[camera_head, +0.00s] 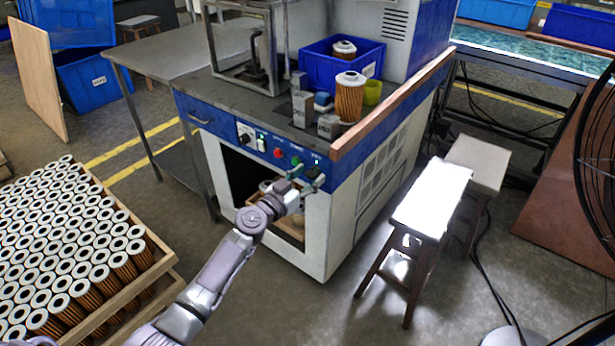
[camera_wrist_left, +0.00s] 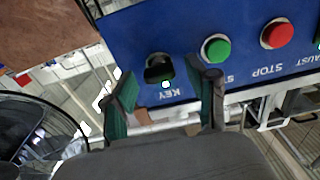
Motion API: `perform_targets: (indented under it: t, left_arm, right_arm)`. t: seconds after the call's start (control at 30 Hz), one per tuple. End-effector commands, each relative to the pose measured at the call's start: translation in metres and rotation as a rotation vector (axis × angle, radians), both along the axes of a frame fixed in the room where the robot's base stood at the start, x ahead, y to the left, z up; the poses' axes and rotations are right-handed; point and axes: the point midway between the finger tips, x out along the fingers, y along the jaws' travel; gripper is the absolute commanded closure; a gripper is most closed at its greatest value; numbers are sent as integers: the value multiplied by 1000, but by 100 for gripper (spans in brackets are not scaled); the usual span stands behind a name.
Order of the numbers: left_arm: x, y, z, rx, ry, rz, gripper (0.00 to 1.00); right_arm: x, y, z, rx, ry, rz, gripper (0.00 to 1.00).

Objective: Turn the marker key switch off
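The marker key switch is a black knob (camera_wrist_left: 158,69) on the blue control panel (camera_wrist_left: 130,30), above an upside-down "KEY" label in the left wrist view. A small light glows at its edge. My left gripper (camera_wrist_left: 163,88) is open, with one green-padded finger on each side of the switch's line and the knob between and just beyond the tips. I cannot tell whether they touch it. In the head view my left gripper (camera_head: 308,177) is at the right end of the machine's front panel and partly hides the switch there. My right gripper is not in view.
A green button (camera_wrist_left: 215,48) and a red STOP button (camera_wrist_left: 277,33) sit beside the key switch. On the machine top are a blue crate (camera_head: 318,68), a filter cartridge (camera_head: 349,97) and grey boxes. Stools (camera_head: 432,198) stand right; a cartridge pallet (camera_head: 150,272) lies left.

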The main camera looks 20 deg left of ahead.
Motion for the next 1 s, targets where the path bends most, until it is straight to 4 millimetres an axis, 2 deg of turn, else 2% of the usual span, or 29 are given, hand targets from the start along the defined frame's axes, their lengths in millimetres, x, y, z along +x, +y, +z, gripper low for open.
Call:
perform_targets:
  t: [0.03,0.3,0.33,0.67,1.0]
  left_arm:
    - [0,0,0,0,0,0,52]
    - [0,0,0,0,0,0,97]
    - [0,0,0,0,0,0,100]
    - [0,0,-1,-42,15,0,100]
    - [0,1,-2,-262,95,0,100]
  right_arm:
    - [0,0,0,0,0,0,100]
    - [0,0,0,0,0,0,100]
    - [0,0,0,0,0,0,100]
    - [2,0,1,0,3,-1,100]
    - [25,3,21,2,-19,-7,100]
